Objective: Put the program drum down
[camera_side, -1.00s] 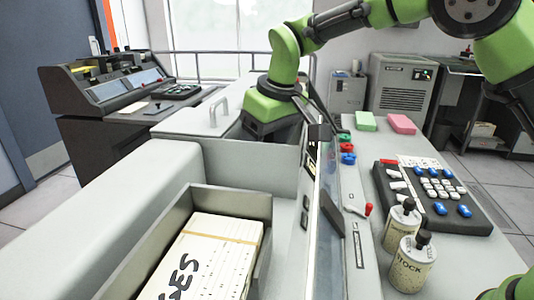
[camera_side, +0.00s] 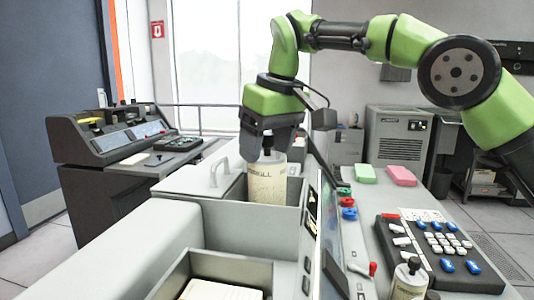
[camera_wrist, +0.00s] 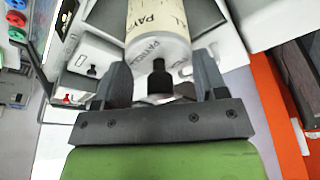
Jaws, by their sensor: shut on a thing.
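The program drum (camera_side: 268,184) is a cream cylinder with printed lettering and a dark knob on top. In the side view it hangs upright under my gripper (camera_side: 268,148), at the open bay of the grey machine. Its lower end is at the bay's near wall, and I cannot tell whether it touches anything. In the wrist view the drum (camera_wrist: 160,38) has "PAYROLL"-like lettering, and its black knob lies between the two dark fingers of my gripper (camera_wrist: 160,82). The gripper is shut on the knob end.
A similar drum (camera_side: 409,284) stands on the right desk by the button panel (camera_side: 436,248). A card tray (camera_side: 222,264) is in front of the bay. A handled lid (camera_side: 205,180) lies left of the drum. Pink (camera_side: 401,175) and green (camera_side: 364,173) blocks sit behind.

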